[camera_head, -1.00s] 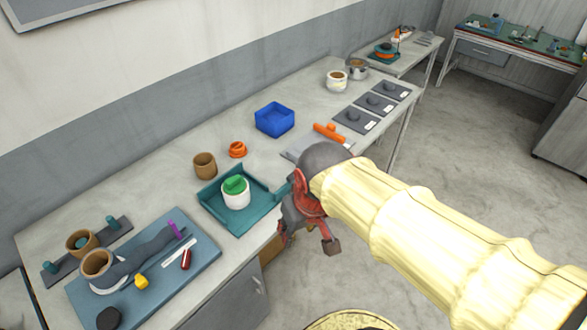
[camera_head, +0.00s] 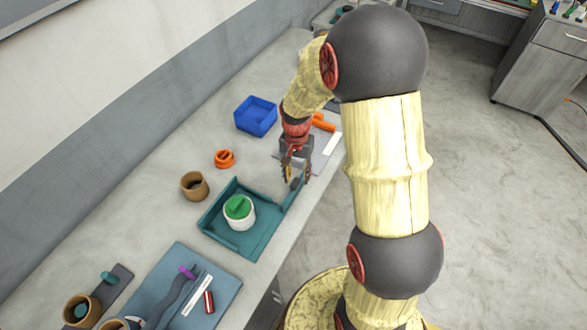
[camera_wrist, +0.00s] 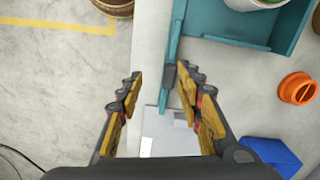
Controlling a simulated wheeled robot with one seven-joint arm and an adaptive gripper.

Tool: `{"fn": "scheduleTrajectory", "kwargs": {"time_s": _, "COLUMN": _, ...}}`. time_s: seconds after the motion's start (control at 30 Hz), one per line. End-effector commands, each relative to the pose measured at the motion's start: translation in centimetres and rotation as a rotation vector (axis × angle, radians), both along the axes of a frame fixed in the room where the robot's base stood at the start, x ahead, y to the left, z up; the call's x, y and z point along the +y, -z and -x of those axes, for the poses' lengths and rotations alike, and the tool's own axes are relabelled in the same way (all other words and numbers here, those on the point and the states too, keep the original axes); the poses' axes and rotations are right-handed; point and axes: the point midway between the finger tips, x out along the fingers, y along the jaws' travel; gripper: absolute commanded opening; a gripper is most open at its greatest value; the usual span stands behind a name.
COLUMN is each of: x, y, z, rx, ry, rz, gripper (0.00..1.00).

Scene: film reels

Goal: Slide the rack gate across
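A teal tray-like rack (camera_head: 240,246) sits on the bench and holds a white pot with a green lid (camera_head: 238,212). It also shows in the wrist view (camera_wrist: 222,28). A narrow teal strip, which looks like the gate (camera_wrist: 174,40), runs along one side and carries a dark grey tab (camera_wrist: 169,76). My gripper (camera_head: 297,182) is over the rack's far right corner. In the wrist view my gripper (camera_wrist: 158,88) is open and empty, its fingers wide apart. The tab lies between them, nearer the right finger. Contact cannot be told.
A blue bin (camera_head: 256,117), an orange ring-shaped part (camera_head: 225,158) and a brown cup (camera_head: 194,186) stand behind the rack. An orange-handled item (camera_head: 323,122) lies beyond my gripper. A blue mat (camera_head: 222,272) with small items lies at the near left. Floor is open right of the bench.

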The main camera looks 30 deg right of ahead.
Motion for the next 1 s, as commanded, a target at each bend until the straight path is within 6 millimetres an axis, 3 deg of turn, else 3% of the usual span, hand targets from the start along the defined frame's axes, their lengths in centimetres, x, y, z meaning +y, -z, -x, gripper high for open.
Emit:
{"fn": "scheduleTrajectory", "kwargs": {"time_s": 0.1, "x": -0.4, "y": -0.7, "z": -1.8, "rx": -0.044, "ry": 0.086, "rz": 0.013, "gripper": 0.36}}
{"fn": "scheduleTrajectory", "kwargs": {"time_s": 0.37, "x": -0.4, "y": -0.4, "z": -2.1, "rx": -0.058, "ry": 0.180, "rz": 0.020, "gripper": 0.36}}
{"fn": "scheduleTrajectory", "kwargs": {"time_s": 0.8, "x": -0.4, "y": 5.5, "z": -2.0, "rx": -0.056, "ry": 0.181, "rz": 0.018, "gripper": 0.36}}
{"fn": "scheduleTrajectory", "kwargs": {"time_s": 1.0, "x": -0.4, "y": 7.0, "z": -2.0, "rx": -0.058, "ry": 0.181, "rz": 0.019, "gripper": 0.36}}
